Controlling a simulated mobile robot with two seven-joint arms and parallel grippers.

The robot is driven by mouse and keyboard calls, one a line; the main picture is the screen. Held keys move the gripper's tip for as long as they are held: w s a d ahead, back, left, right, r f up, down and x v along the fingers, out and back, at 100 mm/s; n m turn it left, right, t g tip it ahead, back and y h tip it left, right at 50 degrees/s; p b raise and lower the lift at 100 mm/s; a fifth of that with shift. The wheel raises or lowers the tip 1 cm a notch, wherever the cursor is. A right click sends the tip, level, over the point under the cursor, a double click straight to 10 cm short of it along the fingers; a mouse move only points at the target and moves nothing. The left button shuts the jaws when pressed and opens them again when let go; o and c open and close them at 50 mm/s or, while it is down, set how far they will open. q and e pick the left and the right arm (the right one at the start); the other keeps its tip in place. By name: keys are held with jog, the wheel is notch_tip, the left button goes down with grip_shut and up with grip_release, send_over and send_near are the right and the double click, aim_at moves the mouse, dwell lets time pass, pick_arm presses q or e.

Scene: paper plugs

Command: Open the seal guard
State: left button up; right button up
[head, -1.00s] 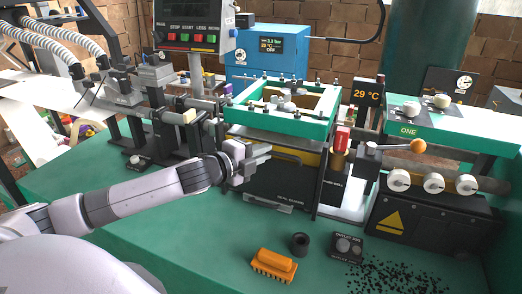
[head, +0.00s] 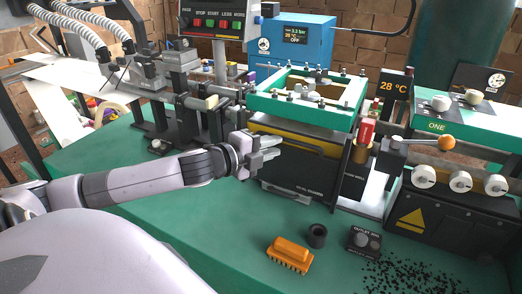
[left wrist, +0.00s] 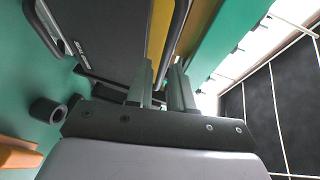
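The machine's lower front has a dark panel (head: 290,172) with small lettering, under the green frame (head: 335,107). A dark bar handle (head: 312,148) runs along the panel's upper part, with a yellow strip (head: 283,129) behind. I take this panel to be the seal guard; it looks closed. My left gripper (head: 272,150) is at the handle's left end. In the left wrist view the gripper (left wrist: 162,88) has its fingers apart, and the handle (left wrist: 174,42) reaches down toward the gap between them. Whether they touch it I cannot tell. My right gripper is out of view.
An orange brush (head: 289,254), a black cup (head: 317,235) and a small dark box (head: 363,241) sit on the green table in front. Black granules (head: 415,275) lie at front right. A lever with an orange knob (head: 447,142) stands right of the panel.

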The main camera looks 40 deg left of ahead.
pick_arm(q)
jog(key=shift+v, duration=1.6)
